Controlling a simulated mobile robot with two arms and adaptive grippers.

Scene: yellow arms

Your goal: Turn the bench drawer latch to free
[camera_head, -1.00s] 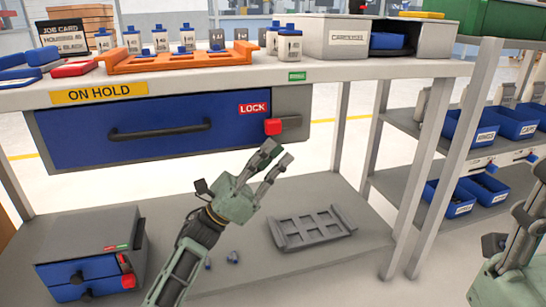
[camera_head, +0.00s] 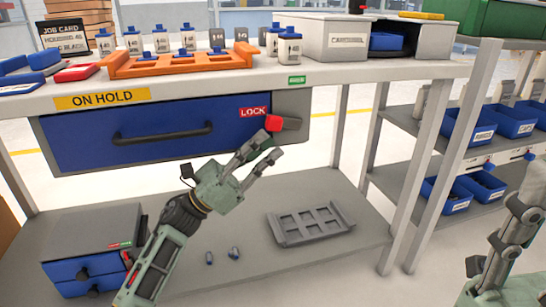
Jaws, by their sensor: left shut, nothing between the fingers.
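The blue bench drawer (camera_head: 90,140) with a dark handle (camera_head: 162,134) is closed under the bench top. Its latch has a red knob (camera_head: 273,123) and a grey end pointing right, lying roughly level beside the red LOCK label (camera_head: 253,112). A green label (camera_head: 296,80) is on the bench edge above; its text is too small to read. My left gripper (camera_head: 268,146) is shut and empty, its fingertips just below the red knob; I cannot tell whether they touch it. Part of my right gripper (camera_head: 505,240) shows at the lower right, cut by the frame edge.
An orange rack (camera_head: 180,62) and several small bottles stand on the bench top. A grey tray (camera_head: 310,224) and a small drawer unit (camera_head: 92,225) are on the lower shelf. A bench leg (camera_head: 402,200) stands to the right.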

